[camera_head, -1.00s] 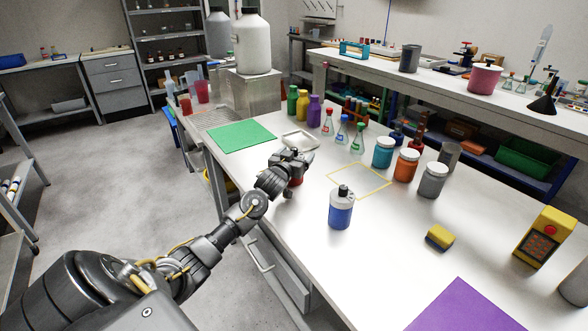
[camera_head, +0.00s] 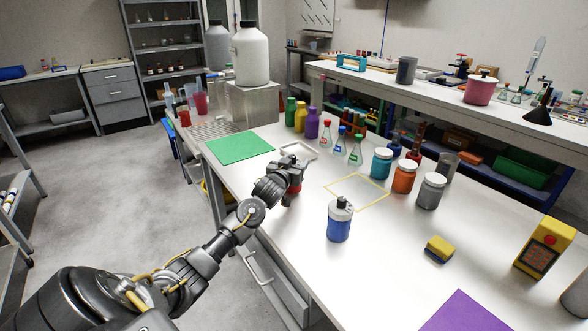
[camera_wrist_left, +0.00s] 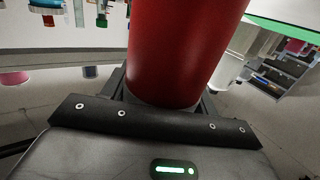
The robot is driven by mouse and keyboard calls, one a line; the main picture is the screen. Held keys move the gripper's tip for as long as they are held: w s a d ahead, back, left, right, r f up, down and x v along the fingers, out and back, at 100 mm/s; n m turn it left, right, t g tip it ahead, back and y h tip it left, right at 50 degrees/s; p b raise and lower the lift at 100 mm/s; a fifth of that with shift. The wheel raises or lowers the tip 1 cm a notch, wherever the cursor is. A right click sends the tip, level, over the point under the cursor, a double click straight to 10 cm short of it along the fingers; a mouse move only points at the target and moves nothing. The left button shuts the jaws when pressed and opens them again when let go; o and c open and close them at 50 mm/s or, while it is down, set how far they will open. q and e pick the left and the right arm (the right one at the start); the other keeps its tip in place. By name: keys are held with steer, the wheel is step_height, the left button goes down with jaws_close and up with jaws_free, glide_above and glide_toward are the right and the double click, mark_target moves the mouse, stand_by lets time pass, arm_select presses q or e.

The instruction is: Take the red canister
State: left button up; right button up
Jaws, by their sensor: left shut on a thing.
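The red canister (camera_wrist_left: 180,50) fills the middle of the left wrist view, standing between the jaws of my left gripper. My left gripper (camera_head: 292,188) is shut on it, over the left part of the white table. In the head view only a small red part of the canister (camera_head: 294,187) shows beside the gripper; the wrist and fingers hide the rest. I cannot tell whether its base touches the table. My right gripper is not in view.
A blue bottle with a grey top (camera_head: 340,220) stands right of the gripper. A yellow outlined square (camera_head: 357,190), a white tray (camera_head: 301,151) and a green mat (camera_head: 240,148) lie nearby. Jars (camera_head: 404,178) and flasks stand behind.

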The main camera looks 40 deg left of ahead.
arm_select(q)
steer(key=s+r, duration=0.1)
steer(key=r, duration=0.1)
steer(key=s+d+r, duration=0.1)
steer(key=s+r, duration=0.1)
steer(key=r, duration=0.1)
steer(key=s+r, duration=0.1)
steer(key=r, duration=0.1)
steer(key=shift+s+d+r, duration=0.2)
steer(key=shift+s+r, duration=0.1)
steer(key=shift+s, duration=0.05)
steer(key=s+d+r+p, duration=0.1)
steer(key=s+r, duration=0.3)
steer(key=s, duration=0.4)
steer(key=shift+s+d, duration=0.4)
steer(key=shift+d, duration=0.3)
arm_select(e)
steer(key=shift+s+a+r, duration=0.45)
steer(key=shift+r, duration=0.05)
